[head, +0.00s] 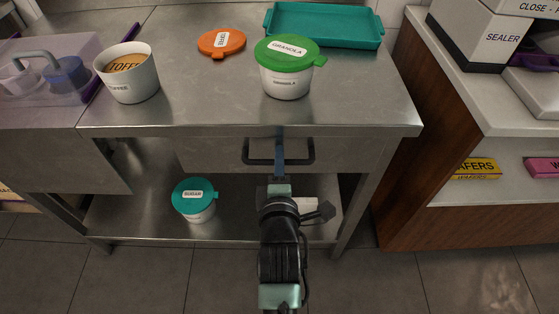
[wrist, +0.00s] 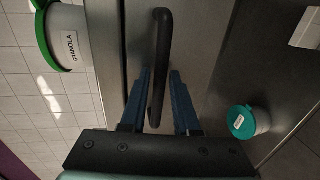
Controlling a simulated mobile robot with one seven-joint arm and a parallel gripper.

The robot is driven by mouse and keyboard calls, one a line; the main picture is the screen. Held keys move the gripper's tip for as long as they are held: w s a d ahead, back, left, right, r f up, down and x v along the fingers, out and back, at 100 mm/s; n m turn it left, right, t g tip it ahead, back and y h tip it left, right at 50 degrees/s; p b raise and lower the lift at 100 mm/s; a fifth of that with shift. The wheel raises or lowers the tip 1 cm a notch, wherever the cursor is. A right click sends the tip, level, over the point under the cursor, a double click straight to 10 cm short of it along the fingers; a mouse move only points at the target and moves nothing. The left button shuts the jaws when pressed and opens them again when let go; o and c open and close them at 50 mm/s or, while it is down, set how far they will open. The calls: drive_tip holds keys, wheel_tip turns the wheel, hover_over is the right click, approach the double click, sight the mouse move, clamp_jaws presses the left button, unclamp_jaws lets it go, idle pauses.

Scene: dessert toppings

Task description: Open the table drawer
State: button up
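The table drawer (head: 215,154) sits under the steel table top and looks closed. Its dark bar handle (head: 311,152) runs across the drawer front. My gripper (head: 279,135) is in front of the drawer at the handle's middle. In the wrist view, the blue fingers of my gripper (wrist: 160,76) are apart, one on each side of the handle (wrist: 161,40). The handle lies in the gap, and space shows beside it, so the gripper is open around it. Whether a finger touches the bar is hard to tell.
On the table (head: 200,90) stand a green-lidded granola tub (head: 286,82), a toffee tub (head: 130,84), an orange lid (head: 221,43) and a teal tray (head: 330,30). A teal-lidded sugar tub (head: 195,207) stands on the lower shelf. A wood-sided counter (head: 430,150) is at right.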

clamp_jaws()
idle(1.5)
